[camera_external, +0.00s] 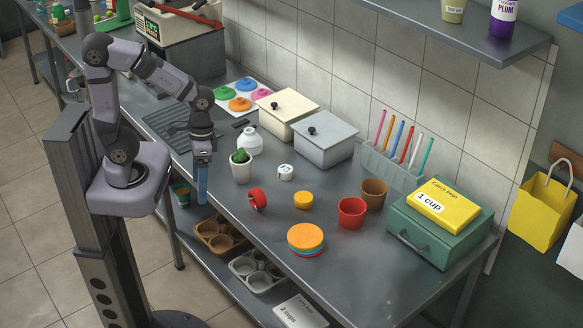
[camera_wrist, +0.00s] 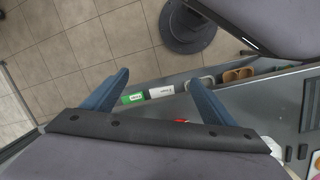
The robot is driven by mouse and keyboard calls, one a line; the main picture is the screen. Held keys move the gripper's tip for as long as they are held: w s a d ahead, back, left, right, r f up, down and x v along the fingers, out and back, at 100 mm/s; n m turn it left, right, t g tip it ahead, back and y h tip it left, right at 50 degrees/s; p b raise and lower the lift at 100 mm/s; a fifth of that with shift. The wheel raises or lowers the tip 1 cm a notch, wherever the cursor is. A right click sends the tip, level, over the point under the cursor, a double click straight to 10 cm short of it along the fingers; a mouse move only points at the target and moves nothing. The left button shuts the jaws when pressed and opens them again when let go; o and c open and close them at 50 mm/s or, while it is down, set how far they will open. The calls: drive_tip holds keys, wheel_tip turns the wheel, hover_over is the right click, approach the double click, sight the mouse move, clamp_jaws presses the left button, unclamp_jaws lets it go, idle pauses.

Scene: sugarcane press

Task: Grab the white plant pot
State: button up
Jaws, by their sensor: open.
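The white plant pot (camera_external: 241,173) holds a small green cactus and stands upright on the metal counter in the outside view, near its front edge. My gripper (camera_external: 202,196) points down just left of the pot, apart from it, at the counter's front edge. In the wrist view my gripper (camera_wrist: 158,78) shows two blue fingers spread wide with nothing between them. I cannot make out the pot in the wrist view.
A white bottle-like jar (camera_external: 249,143) stands close behind the pot. A small white round item (camera_external: 286,172) and a red ring-shaped item (camera_external: 257,199) are to its right. Muffin trays (camera_external: 257,272) lie on the lower shelf.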

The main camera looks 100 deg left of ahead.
drive_tip(key=a+n+h, duration=0.1)
drive_tip(key=n+h, duration=0.1)
drive_tip(key=n, duration=0.2)
drive_tip(key=n+t+y, duration=0.1)
drive_tip(key=n+t, duration=1.3)
drive_tip(key=n, duration=1.2)
hover_over(236, 157)
drive_tip(key=s+a, duration=0.2)
drive_tip(key=shift+m, duration=0.4)
drive_tip(key=f, duration=0.6)
drive_tip(key=d+f, duration=0.1)
drive_tip(key=f, duration=0.2)
drive_tip(key=shift+w+f+p, duration=0.2)
drive_tip(key=shift+w+p, duration=0.15)
drive_tip(key=shift+f, duration=0.3)
drive_tip(key=shift+d+p+x, duration=0.1)
drive_tip(key=shift+p+x, duration=0.3)
drive_tip(key=shift+x, duration=0.4)
drive_tip(key=shift+d+p+x, duration=0.15)
drive_tip(key=shift+p+x, duration=0.2)
drive_tip(key=shift+x, duration=0.45)
drive_tip(key=shift+f+p+x, duration=0.2)
drive_tip(key=shift+p+x, duration=0.6)
drive_tip(key=shift+x, duration=1.25)
drive_tip(key=shift+s, duration=0.1)
drive_tip(key=shift+c, duration=0.2)
